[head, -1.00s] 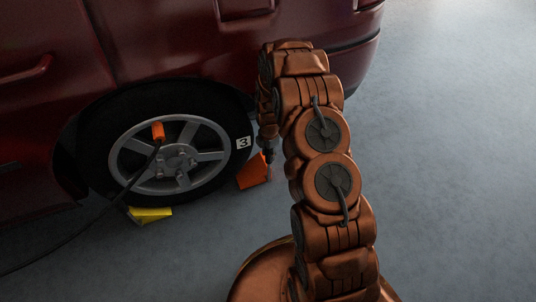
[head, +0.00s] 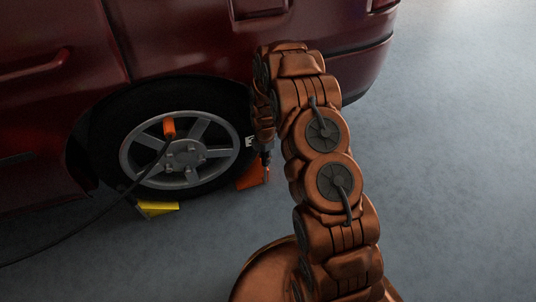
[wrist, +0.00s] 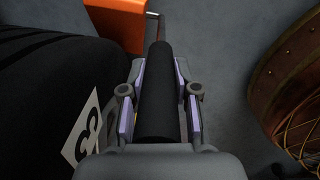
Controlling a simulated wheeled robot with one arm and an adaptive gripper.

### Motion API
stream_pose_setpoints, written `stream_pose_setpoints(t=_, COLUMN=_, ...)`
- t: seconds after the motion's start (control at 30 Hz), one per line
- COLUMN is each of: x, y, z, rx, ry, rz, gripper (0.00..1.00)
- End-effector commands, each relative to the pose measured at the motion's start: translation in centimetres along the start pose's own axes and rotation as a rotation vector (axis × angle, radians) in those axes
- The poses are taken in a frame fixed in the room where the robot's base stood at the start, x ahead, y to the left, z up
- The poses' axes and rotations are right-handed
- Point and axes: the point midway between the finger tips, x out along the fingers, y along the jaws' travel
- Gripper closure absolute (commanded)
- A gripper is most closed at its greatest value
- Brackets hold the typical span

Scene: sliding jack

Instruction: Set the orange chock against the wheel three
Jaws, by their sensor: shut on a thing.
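The orange chock (head: 252,178) is on the floor at the right side of wheel three (head: 183,152). The wheel's number plate (head: 249,142) is partly hidden behind my arm; it shows with a 3 in the wrist view (wrist: 85,132). My gripper (head: 265,155) is beside the tyre, above the chock. In the wrist view my gripper (wrist: 158,105) is shut on the chock's black handle (wrist: 158,80). The chock's orange body (wrist: 118,18) shows at the top, close by the tyre (wrist: 50,85). I cannot tell whether they touch.
A yellow chock (head: 158,208) lies at the wheel's lower left. A black cable (head: 90,228) runs from an orange grip (head: 169,128) in front of the wheel to the floor at left. The dark red car body (head: 190,40) overhangs the wheel. The floor at right is clear.

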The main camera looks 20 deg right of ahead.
Motion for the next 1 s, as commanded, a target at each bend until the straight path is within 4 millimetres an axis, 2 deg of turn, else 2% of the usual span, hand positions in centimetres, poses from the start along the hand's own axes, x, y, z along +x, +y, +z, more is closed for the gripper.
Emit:
stream_pose_setpoints(t=0.2, x=0.0, y=0.3, z=-0.9, rx=0.000, ry=0.000, rz=0.002, gripper=1.00)
stream_pose_setpoints(t=1.0, x=0.5, y=0.5, z=-1.9, rx=0.001, ry=-0.001, rz=0.001, gripper=1.00)
